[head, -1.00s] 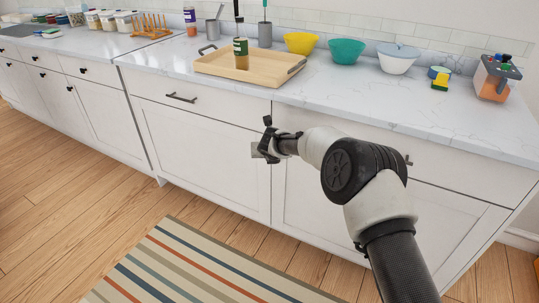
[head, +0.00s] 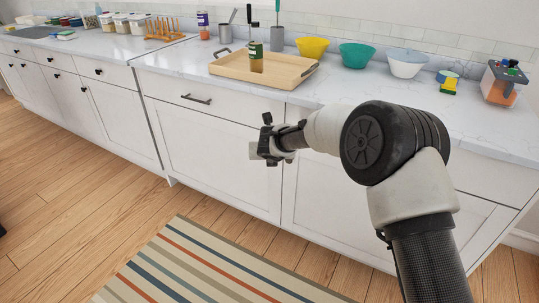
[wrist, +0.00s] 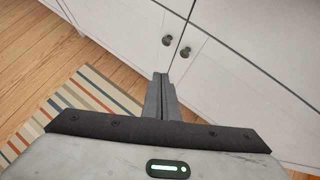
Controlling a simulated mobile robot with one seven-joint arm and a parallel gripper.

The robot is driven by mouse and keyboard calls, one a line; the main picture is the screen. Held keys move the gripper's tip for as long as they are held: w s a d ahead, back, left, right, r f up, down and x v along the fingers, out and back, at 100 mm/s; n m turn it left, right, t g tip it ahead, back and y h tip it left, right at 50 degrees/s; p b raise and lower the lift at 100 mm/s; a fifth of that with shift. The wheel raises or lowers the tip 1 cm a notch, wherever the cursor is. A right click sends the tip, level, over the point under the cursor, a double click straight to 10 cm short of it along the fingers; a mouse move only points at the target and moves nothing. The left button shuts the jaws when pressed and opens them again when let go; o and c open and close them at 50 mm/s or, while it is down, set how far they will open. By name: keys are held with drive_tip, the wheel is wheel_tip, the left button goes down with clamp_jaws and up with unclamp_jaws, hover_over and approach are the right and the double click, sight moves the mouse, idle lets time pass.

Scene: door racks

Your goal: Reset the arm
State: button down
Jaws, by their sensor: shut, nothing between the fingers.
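My gripper (head: 257,151) is in front of the white lower cabinets, below the counter edge, pointing left in the head view. In the wrist view its fingers (wrist: 160,80) are together with nothing between them. My arm reaches in from the lower right of the head view, bent at the elbow.
The white counter (head: 370,90) carries a wooden tray (head: 225,70) with a jar (head: 256,58), yellow (head: 312,47), teal (head: 355,54) and white (head: 405,65) bowls, and a caddy (head: 502,82). A striped rug (head: 205,265) lies on the wood floor.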

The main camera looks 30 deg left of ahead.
drive_tip(key=shift+s+r, duration=0.3)
drive_tip(key=shift+s, duration=0.05)
drive_tip(key=w+d+r+n+y, duration=0.1)
drive_tip(key=d+r+n, duration=0.15)
drive_tip(key=r, duration=0.35)
drive_tip(key=w+d+r+n+t+y, duration=0.1)
drive_tip(key=d+r+n, duration=0.15)
drive_tip(key=r, duration=0.35)
drive_tip(key=w+d+r+n, duration=0.1)
drive_tip(key=d+r+n, duration=0.15)
drive_tip(key=r, duration=0.25)
drive_tip(key=s+d+r+n, duration=0.5)
drive_tip(key=d+r+n, duration=0.5)
drive_tip(key=d, duration=0.3)
drive_tip(key=s+d+f+n+g+h, duration=0.2)
drive_tip(key=s+d+n+h, duration=0.3)
drive_tip(key=s+d, duration=1.05)
drive_tip(key=s+d+f+n+g+h, duration=0.1)
drive_tip(key=s+d+f+n+h, duration=0.15)
drive_tip(key=s+d+n, duration=0.9)
drive_tip(key=d+r+m+p, duration=0.2)
drive_tip(key=d+r+p, duration=0.1)
drive_tip(key=r+p, duration=0.8)
drive_tip(key=d+r+m+p, duration=0.2)
drive_tip(key=d+r+p, duration=0.2)
drive_tip(key=r+p, duration=0.7)
drive_tip(key=shift+d+r+m+p, duration=0.25)
drive_tip(key=shift+r+m+p, duration=0.1)
drive_tip(key=shift+p, duration=0.15)
